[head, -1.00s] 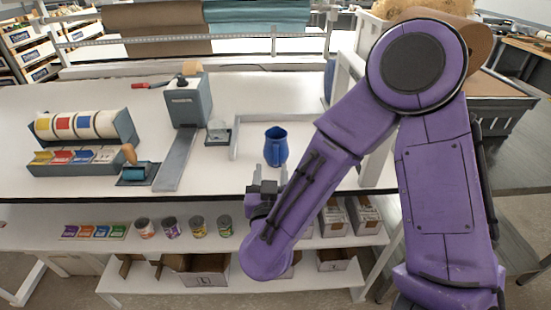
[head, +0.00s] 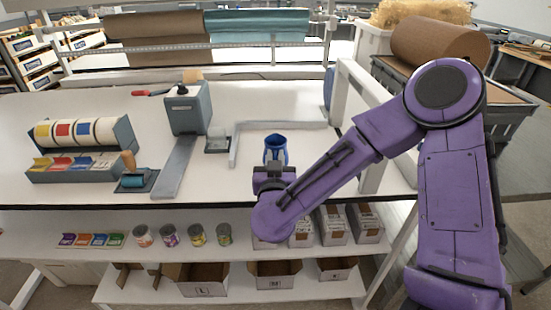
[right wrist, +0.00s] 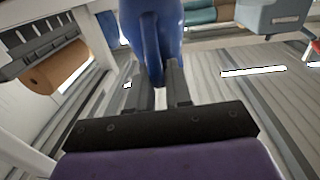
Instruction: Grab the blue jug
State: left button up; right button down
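The blue jug (head: 276,140) stands upright on the white worktop, near its front edge. In the right wrist view the jug (right wrist: 152,28) fills the top middle, and its narrow lower part reaches between my fingers. My right gripper (head: 276,160) is at the jug's near side, with its two fingers pointing at it. In the right wrist view the right gripper (right wrist: 162,88) has one finger on each side of the narrow blue part. Whether the fingers press on it cannot be told. My left gripper is in neither view.
A grey dispenser (head: 188,108) and a rack of coloured rolls (head: 80,140) stand farther left. A white upright post (head: 372,165) is right of the jug. Cans and cartons fill the shelf below.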

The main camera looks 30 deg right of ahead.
jog(key=shift+r, duration=0.1)
dwell(0.3)
jog(key=shift+w+r, duration=0.1)
jog(key=shift+r, duration=0.65)
jog(key=s+a+r+b, duration=0.3)
jog(key=s+a+r, duration=0.6)
jog(key=s+r, duration=0.1)
jog(key=shift+s+a+r+b, duration=0.2)
jog(key=shift+r+b, duration=0.1)
jog(key=shift+r, duration=0.35)
dwell(0.5)
